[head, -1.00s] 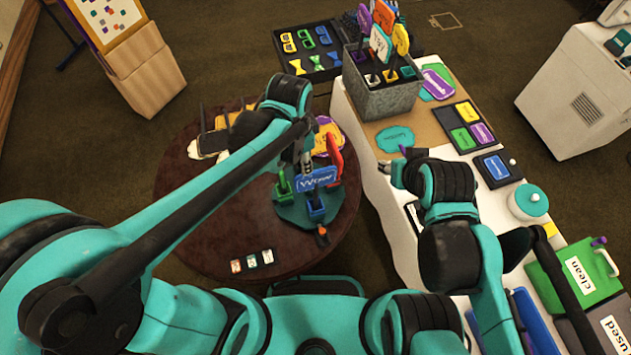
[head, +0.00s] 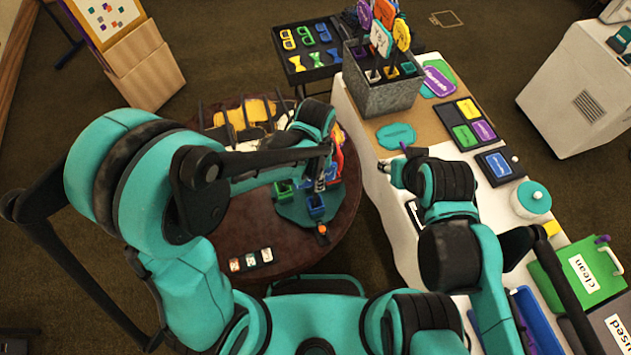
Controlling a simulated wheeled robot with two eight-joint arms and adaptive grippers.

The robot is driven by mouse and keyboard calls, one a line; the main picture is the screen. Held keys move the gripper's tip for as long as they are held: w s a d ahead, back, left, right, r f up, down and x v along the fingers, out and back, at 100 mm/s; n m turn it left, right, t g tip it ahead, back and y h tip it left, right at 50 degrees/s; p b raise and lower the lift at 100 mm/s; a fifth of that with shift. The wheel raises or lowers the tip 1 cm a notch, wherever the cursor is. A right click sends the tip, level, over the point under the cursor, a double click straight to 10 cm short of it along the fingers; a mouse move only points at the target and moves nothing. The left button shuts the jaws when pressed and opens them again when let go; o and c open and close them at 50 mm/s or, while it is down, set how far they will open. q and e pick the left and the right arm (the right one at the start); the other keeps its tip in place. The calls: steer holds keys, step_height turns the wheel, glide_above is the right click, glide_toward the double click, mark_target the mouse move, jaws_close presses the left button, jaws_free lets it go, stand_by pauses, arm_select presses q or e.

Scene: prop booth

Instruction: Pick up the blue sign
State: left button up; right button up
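The blue sign (head: 332,172) shows only as a small blue patch beside my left gripper; the gripper and arm hide the rest, including its lettering. My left gripper (head: 321,184) is at the sign, above the teal stand (head: 305,216) on the round table. Its fingers are too small and covered to tell whether they are closed on the sign. The blue holder (head: 316,205) on the stand is just below the gripper. My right gripper (head: 388,172) is over the left edge of the white table; its finger opening is unclear.
A green holder (head: 283,188) and a red prop (head: 338,148) are close to the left gripper. Small cards (head: 250,260) lie at the round table's front. A metal bin (head: 385,95) with signs stands on the white table (head: 405,250).

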arm_select(q)
jaws_close()
